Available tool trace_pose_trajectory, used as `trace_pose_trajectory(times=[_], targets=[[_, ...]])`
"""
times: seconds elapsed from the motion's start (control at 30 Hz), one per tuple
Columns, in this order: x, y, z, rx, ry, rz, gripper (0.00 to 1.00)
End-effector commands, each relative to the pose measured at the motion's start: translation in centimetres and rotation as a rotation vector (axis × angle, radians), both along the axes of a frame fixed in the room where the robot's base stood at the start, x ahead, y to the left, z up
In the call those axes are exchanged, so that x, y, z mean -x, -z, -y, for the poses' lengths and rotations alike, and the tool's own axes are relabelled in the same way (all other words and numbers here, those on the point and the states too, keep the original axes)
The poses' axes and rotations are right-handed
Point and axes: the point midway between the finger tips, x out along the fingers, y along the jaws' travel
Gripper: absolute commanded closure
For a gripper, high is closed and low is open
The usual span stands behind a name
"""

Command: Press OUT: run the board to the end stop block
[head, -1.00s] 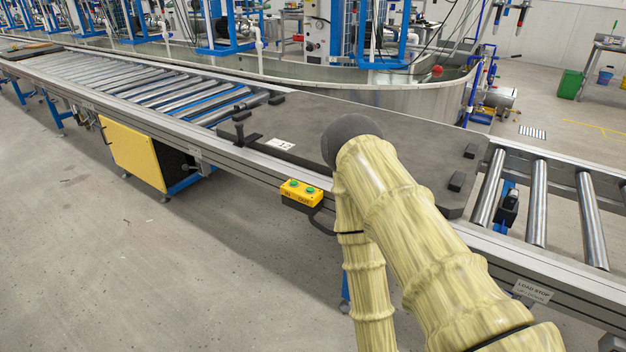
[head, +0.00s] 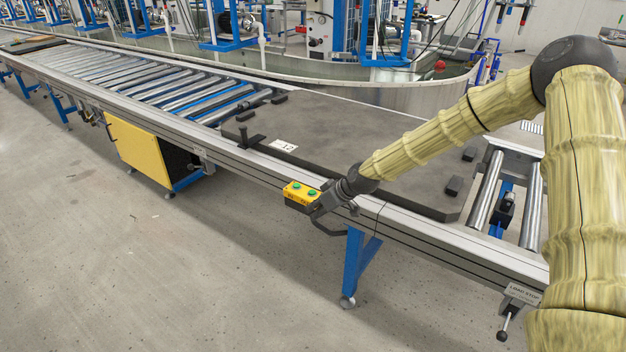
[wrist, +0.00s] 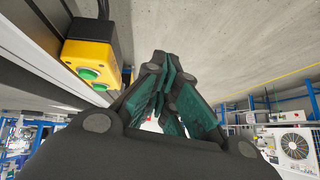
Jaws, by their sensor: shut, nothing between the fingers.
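The yellow button box (head: 300,195) with two green buttons hangs on the near side of the conveyor rail. In the wrist view the box (wrist: 92,58) is at the upper left, its green buttons facing the camera side. My gripper (head: 318,208) is shut and empty, close beside the box at its right end; I cannot tell whether it touches. In the wrist view its fingers (wrist: 165,75) are together, to the right of the box. The dark board (head: 340,135), with a label marked 12, lies flat on the rollers. The end stop block is not clearly identifiable.
Bare rollers (head: 170,88) run to the left of the board, and more (head: 485,190) lie to its right. A load stop sign (head: 523,293) with a lever below is on the near rail at right. The floor in front is clear.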

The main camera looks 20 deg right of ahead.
Motion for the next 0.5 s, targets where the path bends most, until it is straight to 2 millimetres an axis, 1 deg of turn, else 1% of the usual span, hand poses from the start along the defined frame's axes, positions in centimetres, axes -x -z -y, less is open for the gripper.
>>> trace_pose_trajectory(times=[0.03, 0.1, 0.2, 0.33, 0.4, 0.5], targets=[[-1.8, -3.0, 1.7, 0.004, -0.005, 0.04, 1.0], [-3.6, -6.0, 3.6, 0.019, -0.022, 0.084, 1.0], [-5.4, -9.3, 5.8, 0.036, -0.038, 0.132, 1.0], [-6.5, -11.5, 7.5, 0.051, -0.05, 0.164, 1.0], [-6.7, -12.0, 7.8, 0.055, -0.051, 0.171, 1.0], [-6.8, -12.1, 7.9, 0.056, -0.053, 0.173, 1.0]])
